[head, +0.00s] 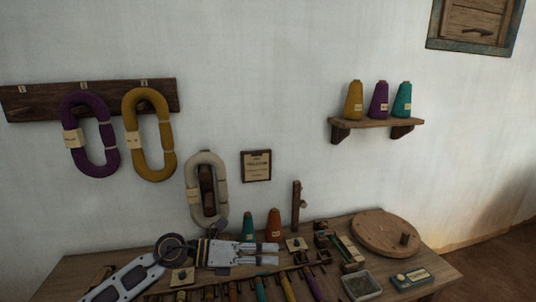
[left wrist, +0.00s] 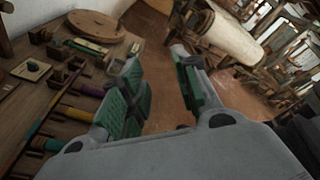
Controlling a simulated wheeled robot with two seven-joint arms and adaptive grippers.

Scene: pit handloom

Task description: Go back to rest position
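My left gripper (head: 277,253) reaches in from the lower left in the head view, over the wooden table (head: 148,254). In the left wrist view my left gripper (left wrist: 157,62) is open. Its two green-padded fingers stand apart with only brown floor seen between them, and it holds nothing. The gripper is close to the table's edge in that view. My right gripper is in neither view.
The table bears a round wooden disc (head: 384,232), a grey tray (head: 361,285), several coloured bobbins and two cones (head: 273,226). Yarn skeins (head: 150,134) hang on the wall left. A shelf (head: 374,123) holds three cones. In the wrist view, a cloth roll (left wrist: 232,40) lies beyond.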

